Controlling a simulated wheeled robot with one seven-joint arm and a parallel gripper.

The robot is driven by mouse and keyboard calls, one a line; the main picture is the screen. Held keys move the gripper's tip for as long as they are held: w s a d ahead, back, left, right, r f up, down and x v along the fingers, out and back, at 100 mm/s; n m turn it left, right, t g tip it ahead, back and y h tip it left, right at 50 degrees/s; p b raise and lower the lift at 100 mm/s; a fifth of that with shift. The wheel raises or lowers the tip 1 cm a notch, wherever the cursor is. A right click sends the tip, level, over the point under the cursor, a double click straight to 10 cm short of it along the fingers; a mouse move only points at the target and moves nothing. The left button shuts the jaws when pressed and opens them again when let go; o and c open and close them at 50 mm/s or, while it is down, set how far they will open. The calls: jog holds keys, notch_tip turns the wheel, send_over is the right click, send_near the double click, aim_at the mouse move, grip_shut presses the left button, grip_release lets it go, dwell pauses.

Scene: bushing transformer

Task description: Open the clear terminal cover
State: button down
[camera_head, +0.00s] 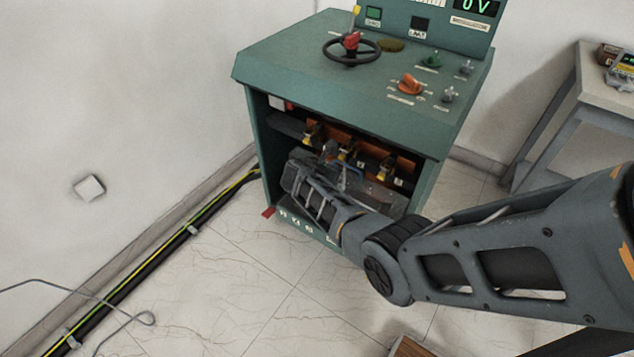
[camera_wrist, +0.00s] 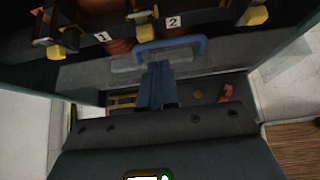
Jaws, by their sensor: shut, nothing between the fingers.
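The teal transformer cabinet (camera_head: 340,95) has an open front bay with yellow-and-orange terminals (camera_head: 345,150) inside. The clear terminal cover (camera_head: 385,192) is a faint see-through panel in the lower part of the bay, below the terminals; it also shows in the wrist view (camera_wrist: 222,72). Its exact tilt is hard to tell. Its blue handle (camera_wrist: 185,45) arches across the wrist view. My gripper (camera_wrist: 155,68) is shut and empty, with its blue fingertips close below the handle bar. I cannot tell whether they touch it. In the head view my wrist partly hides the cover.
A black handwheel with a red hub (camera_head: 351,46) and an orange knob (camera_head: 411,83) are on the cabinet top. A grey side table (camera_head: 572,105) stands at the right. Black and yellow-green cables (camera_head: 170,250) run along the left wall.

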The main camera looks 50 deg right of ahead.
jog(key=a+r+p, duration=0.2)
jog(key=a+r, duration=0.4)
jog(key=r, duration=0.3)
jog(key=shift+r, duration=0.15)
jog(key=shift+s, duration=0.15)
